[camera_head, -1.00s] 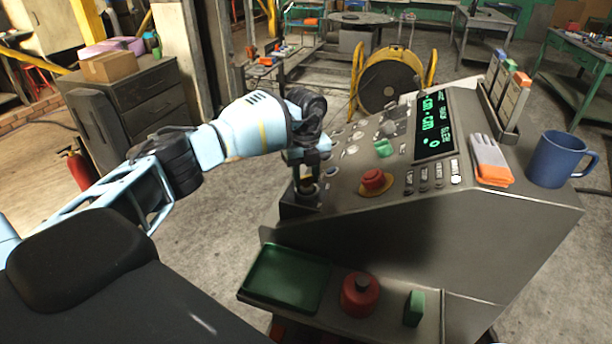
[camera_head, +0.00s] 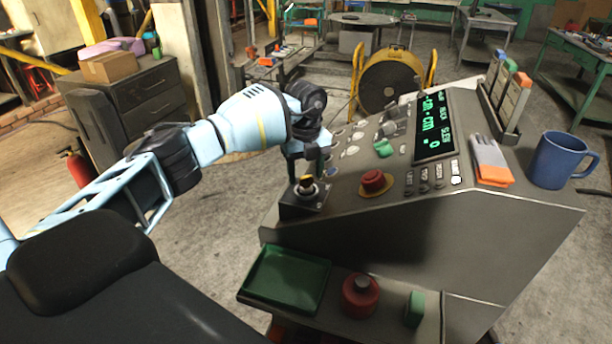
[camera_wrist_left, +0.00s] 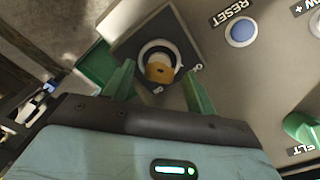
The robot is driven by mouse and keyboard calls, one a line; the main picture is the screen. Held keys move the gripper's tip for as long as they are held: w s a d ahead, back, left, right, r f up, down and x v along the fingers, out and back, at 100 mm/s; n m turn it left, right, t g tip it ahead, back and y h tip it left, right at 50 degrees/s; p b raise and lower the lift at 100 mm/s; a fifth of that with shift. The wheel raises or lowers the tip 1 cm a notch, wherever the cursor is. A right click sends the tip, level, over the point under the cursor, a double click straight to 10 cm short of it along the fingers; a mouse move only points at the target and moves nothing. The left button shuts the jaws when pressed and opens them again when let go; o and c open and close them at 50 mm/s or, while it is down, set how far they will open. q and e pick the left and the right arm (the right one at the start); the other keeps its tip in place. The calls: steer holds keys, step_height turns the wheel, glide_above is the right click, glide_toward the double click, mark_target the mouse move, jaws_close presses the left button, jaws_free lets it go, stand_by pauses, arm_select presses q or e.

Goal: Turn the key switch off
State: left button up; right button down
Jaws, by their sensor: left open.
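The key switch (camera_head: 308,188) sits on a dark square block at the near left corner of the grey console. It has a pale ring and a yellow-orange key, which also shows in the left wrist view (camera_wrist_left: 160,71). Small white marks stand beside the ring; I cannot read them surely. My left gripper (camera_head: 308,160) is just above and behind the switch, apart from it. In the left wrist view its green fingers (camera_wrist_left: 160,84) are spread, with the key between them in the picture and nothing held. My right gripper is not in view.
A red mushroom button (camera_head: 373,181) on a yellow base, a green knob (camera_head: 384,148) and a lit green display (camera_head: 434,128) are on the console. Gloves (camera_head: 491,162) and a blue mug (camera_head: 557,160) are at right. A green tray (camera_head: 284,280) lies on the lower shelf.

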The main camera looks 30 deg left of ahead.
arm_select(q)
step_height(320, 180, up, 6)
steer(key=shift+r, duration=0.1)
stand_by(0.7)
